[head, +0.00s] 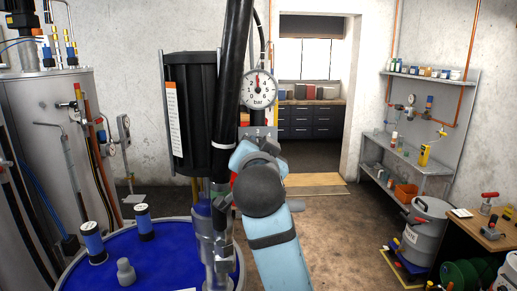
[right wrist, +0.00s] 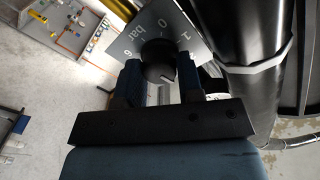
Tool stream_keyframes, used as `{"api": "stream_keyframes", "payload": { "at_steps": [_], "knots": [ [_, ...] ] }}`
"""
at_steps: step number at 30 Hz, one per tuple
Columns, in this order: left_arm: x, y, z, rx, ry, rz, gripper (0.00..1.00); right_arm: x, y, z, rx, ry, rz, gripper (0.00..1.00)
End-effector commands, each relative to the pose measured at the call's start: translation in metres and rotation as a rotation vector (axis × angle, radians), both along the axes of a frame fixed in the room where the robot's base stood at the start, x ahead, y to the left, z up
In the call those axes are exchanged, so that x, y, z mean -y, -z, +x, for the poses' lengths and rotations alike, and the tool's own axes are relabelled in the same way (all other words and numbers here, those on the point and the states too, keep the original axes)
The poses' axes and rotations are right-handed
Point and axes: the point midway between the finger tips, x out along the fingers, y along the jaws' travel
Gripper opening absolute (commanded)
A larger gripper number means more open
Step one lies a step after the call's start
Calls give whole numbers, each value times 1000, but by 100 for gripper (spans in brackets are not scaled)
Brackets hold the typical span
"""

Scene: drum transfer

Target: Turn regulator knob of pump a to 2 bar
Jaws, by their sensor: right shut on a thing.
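The regulator knob (right wrist: 157,56) is a dark round knob on a grey scale plate (right wrist: 128,38) marked with numbers and "bar". My right gripper (right wrist: 158,66) is shut on the knob, one finger on each side. The knob's pointer is hard to read. In the head view, my blue right arm hides the knob and fingers; the top of the plate (head: 258,132) shows above the wrist. The white round pressure gauge (head: 258,88) is above it, its red needle pointing roughly straight up. My left gripper is not in view.
A black pump motor (head: 192,115) and a thick black hose (head: 232,85) stand just left of the gauge. A blue drum (head: 125,270) is at lower left, beside a large steel tank (head: 45,125). A shelf (head: 425,170) and a grey bin (head: 425,230) are at right. The floor between is mostly clear.

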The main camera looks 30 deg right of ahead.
Motion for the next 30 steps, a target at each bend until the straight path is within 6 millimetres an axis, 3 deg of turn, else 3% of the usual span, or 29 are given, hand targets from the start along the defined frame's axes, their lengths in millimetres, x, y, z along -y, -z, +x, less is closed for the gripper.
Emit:
{"api": "stream_keyframes", "payload": {
  "at_steps": [11, 21, 30],
  "knots": [
    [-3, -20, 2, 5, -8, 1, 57, 0, -2, 0, -133, 1, -277, 11],
    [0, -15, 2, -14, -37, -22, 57, 0, -1, 0, -236, 1, -494, 11],
    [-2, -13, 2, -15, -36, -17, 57, 0, -1, 0, -281, 2, -588, 11]
  ]
}}
